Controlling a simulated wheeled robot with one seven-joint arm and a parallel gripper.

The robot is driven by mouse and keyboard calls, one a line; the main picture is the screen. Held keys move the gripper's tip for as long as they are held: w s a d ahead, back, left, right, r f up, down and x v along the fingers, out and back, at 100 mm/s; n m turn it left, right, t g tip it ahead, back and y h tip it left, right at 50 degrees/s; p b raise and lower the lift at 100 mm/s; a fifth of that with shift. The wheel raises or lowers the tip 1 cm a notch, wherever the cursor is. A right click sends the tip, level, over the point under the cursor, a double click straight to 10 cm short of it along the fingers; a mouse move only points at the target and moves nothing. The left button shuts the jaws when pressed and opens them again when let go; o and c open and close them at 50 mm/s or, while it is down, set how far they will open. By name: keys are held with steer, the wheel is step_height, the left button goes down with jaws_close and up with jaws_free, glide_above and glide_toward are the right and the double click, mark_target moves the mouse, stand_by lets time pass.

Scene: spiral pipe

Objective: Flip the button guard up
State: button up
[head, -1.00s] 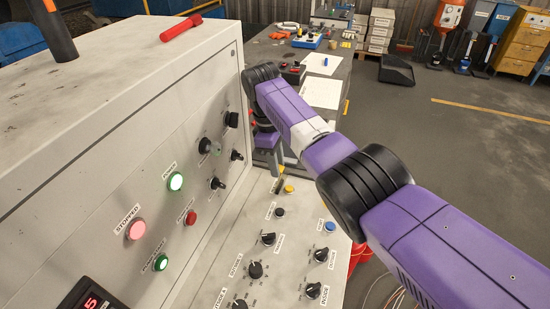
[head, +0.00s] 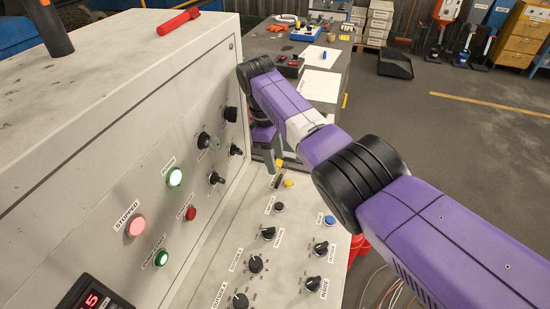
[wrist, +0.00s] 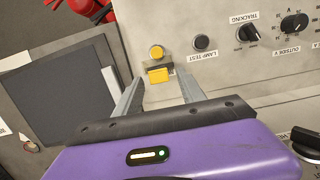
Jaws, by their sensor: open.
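The yellow button guard (wrist: 158,75) is on the sloping control panel, beside a round yellow button (wrist: 157,52). In the wrist view it appears between the fingertips of my gripper (wrist: 161,71), which is open with a finger on either side. I cannot tell whether a finger touches it. In the head view the guard (head: 279,162) shows as a small yellow flap near the panel's far end, with the round button (head: 288,183) nearer. My gripper (head: 271,160) is there, partly hidden by my arm. The guard's exact angle is unclear.
The panel carries several black knobs (head: 268,233) and a blue button (head: 330,220). The tall cabinet face (head: 130,190) with lit buttons rises at left. A workbench (head: 335,70) stands beyond the panel. Open floor lies at right.

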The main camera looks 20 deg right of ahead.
step_height(320, 180, up, 8)
steer(key=a+b, duration=0.1)
steer(key=shift+w+f, duration=0.2)
steer(key=shift+w, duration=0.2)
